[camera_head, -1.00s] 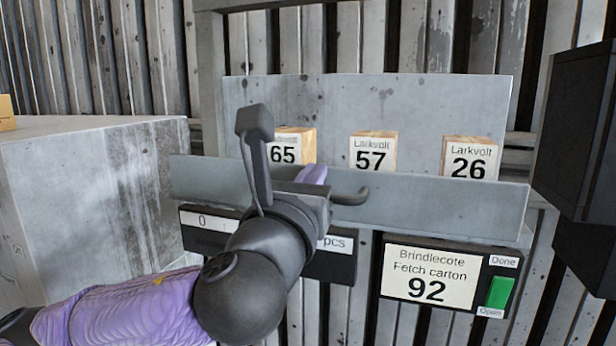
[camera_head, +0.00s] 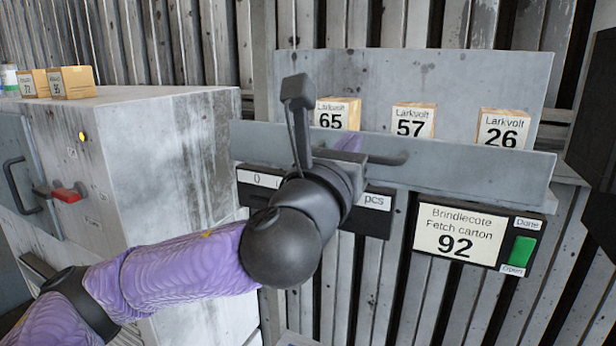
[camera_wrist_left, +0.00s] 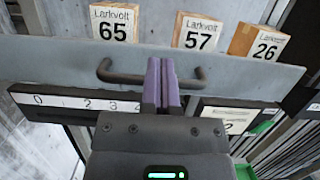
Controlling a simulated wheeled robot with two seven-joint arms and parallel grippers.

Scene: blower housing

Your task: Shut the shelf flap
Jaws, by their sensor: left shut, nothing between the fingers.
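The shelf flap (camera_head: 480,166) is a long grey panel standing across the front of the shelf. It hides the lower parts of the cartons behind it. A dark bar handle (camera_head: 392,160) is on its face, and its full width shows in the left wrist view (camera_wrist_left: 122,78). My left gripper (camera_head: 348,142) is shut and empty. Its purple fingers (camera_wrist_left: 163,72) overlap the middle of the handle in the left wrist view; I cannot tell whether they touch it. My left wrist hides part of the flap. My right gripper is not in view.
Cartons marked 65 (camera_head: 338,115), 57 (camera_head: 413,121) and 26 (camera_head: 503,129) stand behind the flap. Below hangs a display reading 92 (camera_head: 455,232) with a green button (camera_head: 522,250). A grey cabinet (camera_head: 175,150) stands left. A dark block (camera_head: 592,110) is at the right edge.

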